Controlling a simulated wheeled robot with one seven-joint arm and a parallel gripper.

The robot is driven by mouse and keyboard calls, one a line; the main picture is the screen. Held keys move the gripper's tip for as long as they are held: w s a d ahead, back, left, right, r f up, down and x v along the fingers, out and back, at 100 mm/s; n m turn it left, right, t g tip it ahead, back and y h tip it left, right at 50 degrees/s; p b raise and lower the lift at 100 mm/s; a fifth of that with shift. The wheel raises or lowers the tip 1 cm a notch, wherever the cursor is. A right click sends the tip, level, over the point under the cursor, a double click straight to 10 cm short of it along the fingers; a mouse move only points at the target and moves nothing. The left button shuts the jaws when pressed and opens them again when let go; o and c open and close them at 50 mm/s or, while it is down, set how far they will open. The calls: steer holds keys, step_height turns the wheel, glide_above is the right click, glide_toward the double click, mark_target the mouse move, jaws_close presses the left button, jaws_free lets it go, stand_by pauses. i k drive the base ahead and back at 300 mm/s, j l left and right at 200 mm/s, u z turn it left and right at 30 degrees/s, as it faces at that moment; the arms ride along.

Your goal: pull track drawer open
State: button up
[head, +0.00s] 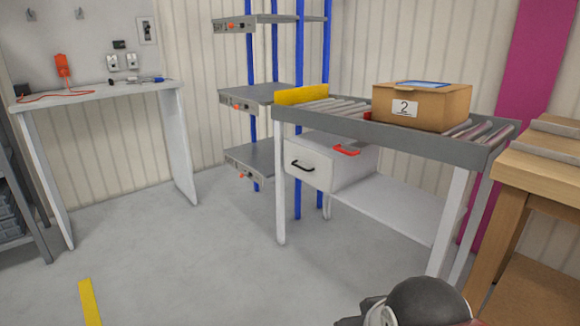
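The track drawer (318,168) is a white box under the left end of the grey roller track (345,122). Its front carries a black bar handle (301,167) and faces left toward the open floor. Part of my arm, dark and rounded, shows at the bottom edge, well below and right of the drawer. My gripper's fingers cannot be made out in this view.
A cardboard box (422,104) marked 2 sits on the rollers, with a yellow plate (302,95) at the track's left end. A shelf rack (256,98) stands behind. A wooden table (541,170) is at right, a white bench (100,92) at left. Floor before the drawer is clear.

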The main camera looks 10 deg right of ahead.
mark_target(317, 169)
steer(key=i+j, duration=0.8)
steer(key=i+l+z, duration=0.1)
steer(key=i+l, duration=0.65)
steer(key=i, duration=0.1)
